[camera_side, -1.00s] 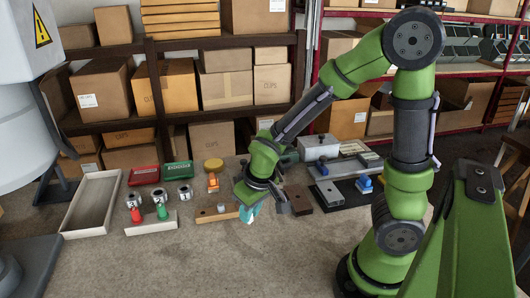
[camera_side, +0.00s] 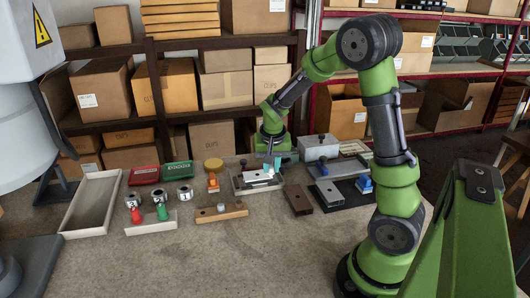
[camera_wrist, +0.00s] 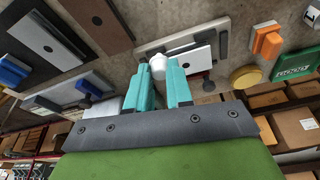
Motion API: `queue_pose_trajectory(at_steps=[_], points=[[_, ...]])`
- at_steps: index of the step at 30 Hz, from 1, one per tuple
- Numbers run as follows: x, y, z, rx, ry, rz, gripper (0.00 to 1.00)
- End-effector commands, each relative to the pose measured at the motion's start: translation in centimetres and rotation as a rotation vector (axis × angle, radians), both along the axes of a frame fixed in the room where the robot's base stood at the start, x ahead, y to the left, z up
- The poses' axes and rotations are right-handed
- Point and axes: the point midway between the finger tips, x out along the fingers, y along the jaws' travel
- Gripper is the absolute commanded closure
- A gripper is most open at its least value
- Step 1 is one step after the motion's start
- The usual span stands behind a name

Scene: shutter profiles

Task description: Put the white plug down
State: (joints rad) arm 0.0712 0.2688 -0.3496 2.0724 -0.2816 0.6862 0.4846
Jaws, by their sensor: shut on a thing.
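My gripper (camera_side: 268,163) is at the back of the bench, over a pale plate fixture (camera_side: 243,184). In the wrist view its teal fingers (camera_wrist: 158,69) are shut on the white plug (camera_wrist: 158,63), whose rounded white end shows between the fingertips. In the wrist view the pale plate (camera_wrist: 197,50) lies just beyond the plug. In the side view the plug is small and partly hidden by the fingers. I cannot tell whether it touches the plate.
A wooden block (camera_side: 221,212) lies in front, with dark blocks (camera_side: 297,199) to the right. A yellow disc (camera_side: 213,164) and an orange-handled piece (camera_side: 213,184) stand left. Grey fixtures (camera_side: 318,147) stand close on the right. The bench front is clear.

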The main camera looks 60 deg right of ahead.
Motion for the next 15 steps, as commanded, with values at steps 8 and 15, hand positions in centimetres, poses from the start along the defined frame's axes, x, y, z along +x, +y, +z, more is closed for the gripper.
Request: queue_pose_trajectory(at_steps=[8,15], points=[[5.3,-2.7,-0.6,-0.001,0.001,0.000,1.00],[6.8,-3.3,-0.8,0.001,0.001,0.001,1.00]])
